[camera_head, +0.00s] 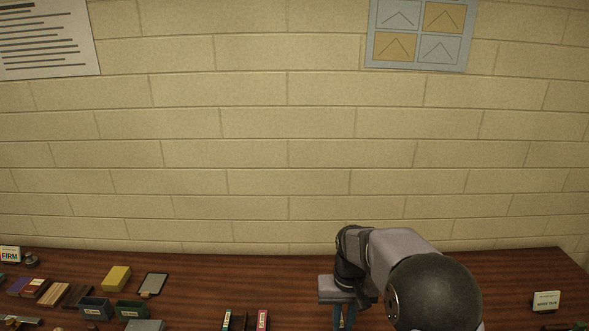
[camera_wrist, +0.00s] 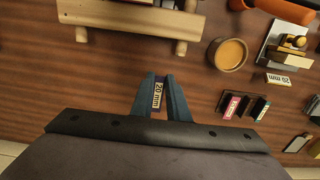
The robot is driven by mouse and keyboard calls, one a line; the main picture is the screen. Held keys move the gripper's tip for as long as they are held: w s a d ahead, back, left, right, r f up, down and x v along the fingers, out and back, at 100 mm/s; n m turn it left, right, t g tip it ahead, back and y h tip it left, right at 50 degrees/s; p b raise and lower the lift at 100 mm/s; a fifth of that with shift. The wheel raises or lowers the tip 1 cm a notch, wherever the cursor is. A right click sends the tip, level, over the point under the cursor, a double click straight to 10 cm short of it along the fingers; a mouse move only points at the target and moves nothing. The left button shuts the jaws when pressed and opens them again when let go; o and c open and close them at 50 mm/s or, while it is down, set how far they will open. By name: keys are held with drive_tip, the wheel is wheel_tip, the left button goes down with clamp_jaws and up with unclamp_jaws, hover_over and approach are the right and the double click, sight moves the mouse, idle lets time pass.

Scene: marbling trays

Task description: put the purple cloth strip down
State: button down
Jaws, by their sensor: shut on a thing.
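My gripper (camera_wrist: 160,80) shows blue fingers in the wrist view. They are closed on a small block (camera_wrist: 158,95) with a white "20 mm" label facing the camera; the fingers hide its sides. My gripper also shows in the head view (camera_head: 344,320) at the bottom edge, over the table. No purple cloth strip can be made out between the fingers. In the head view, a flat purple piece (camera_head: 18,286) lies at the left end of a row of coloured pieces; I cannot tell whether it is cloth.
A pale wooden rack (camera_wrist: 125,16) stands above the fingers in the wrist view. Right of it are a bowl of orange liquid (camera_wrist: 228,54), a label (camera_wrist: 278,79) and small pink-labelled pieces (camera_wrist: 232,106). Bare brown tabletop (camera_head: 500,280) shows right of my arm.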

drive_tip(key=shift+s+d+f, duration=0.2)
drive_tip(key=shift+s+d, duration=0.65)
drive_tip(key=shift+s+d+f, duration=0.15)
drive_tip(key=shift+s+d, duration=0.65)
drive_tip(key=w+a+r, duration=0.2)
drive_tip(key=w+a, duration=0.7)
drive_tip(key=a, duration=2)
drive_tip(key=shift+w+r, duration=0.15)
drive_tip(key=shift+r, duration=0.3)
